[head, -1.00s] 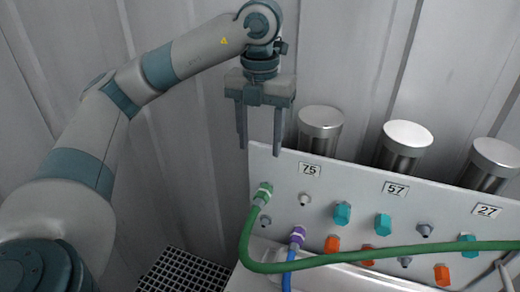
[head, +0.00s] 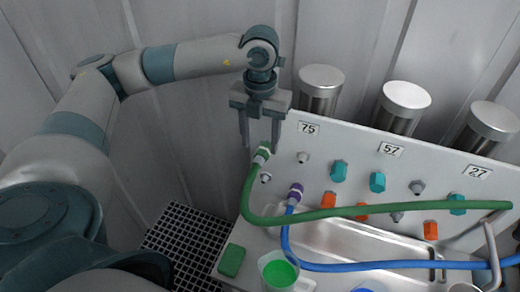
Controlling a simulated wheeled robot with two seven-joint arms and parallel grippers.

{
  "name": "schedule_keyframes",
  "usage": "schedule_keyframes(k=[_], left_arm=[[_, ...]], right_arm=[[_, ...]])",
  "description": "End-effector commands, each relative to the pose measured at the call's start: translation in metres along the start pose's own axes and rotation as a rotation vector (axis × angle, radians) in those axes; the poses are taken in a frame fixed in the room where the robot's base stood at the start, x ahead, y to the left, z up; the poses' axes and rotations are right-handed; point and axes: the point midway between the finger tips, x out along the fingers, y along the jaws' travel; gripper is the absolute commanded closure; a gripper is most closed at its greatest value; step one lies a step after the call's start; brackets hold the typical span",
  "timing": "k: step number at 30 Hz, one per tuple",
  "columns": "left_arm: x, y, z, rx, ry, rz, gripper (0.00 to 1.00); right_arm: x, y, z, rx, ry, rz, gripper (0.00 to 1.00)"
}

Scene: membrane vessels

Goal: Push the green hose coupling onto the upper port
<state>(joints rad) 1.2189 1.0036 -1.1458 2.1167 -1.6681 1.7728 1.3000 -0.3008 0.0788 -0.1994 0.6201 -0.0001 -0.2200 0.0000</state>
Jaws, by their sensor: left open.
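My right gripper is not in view.
A purple coupling (head: 296,191) with a blue hose (head: 286,238) sits below. Bare grey ports (head: 302,157) and teal caps (head: 339,171) line the panel. Steel vessels (head: 405,95) stand behind. A cup of green liquid (head: 279,272) and a green block (head: 231,261) are in front.

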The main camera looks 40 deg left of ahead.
Motion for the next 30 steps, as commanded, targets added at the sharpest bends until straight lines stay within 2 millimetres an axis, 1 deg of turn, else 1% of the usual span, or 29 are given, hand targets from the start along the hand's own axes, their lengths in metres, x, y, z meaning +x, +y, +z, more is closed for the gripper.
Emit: schedule_keyframes(k=[1, 3, 9, 15, 24, 26, 27, 30], left_arm=[[0.007, 0.000, -0.001, -0.001, 0.005, 0.001, 0.50], [0.018, 0.001, -0.001, -0.001, 0.005, 0.002, 0.50], [0.041, 0.000, -0.001, 0.000, 0.003, 0.001, 0.50], [0.051, 0.000, 0.000, 0.000, 0.000, 0.000, 0.50], [0.053, 0.000, 0.000, 0.000, 0.000, 0.000, 0.50], [0.053, 0.000, 0.000, 0.000, 0.000, 0.000, 0.65], [0.053, 0.000, 0.000, 0.000, 0.000, 0.000, 0.74], [0.053, 0.000, 0.000, 0.000, 0.000, 0.000, 0.96]], right_arm=[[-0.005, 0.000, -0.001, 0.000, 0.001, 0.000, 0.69], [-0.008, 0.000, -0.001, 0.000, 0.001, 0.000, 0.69], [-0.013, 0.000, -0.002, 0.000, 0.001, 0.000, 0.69], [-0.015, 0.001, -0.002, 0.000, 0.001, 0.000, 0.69], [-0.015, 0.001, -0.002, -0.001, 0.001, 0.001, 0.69], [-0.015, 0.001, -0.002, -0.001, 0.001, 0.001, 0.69], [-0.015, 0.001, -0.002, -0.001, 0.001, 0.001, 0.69], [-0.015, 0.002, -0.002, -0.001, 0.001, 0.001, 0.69]])
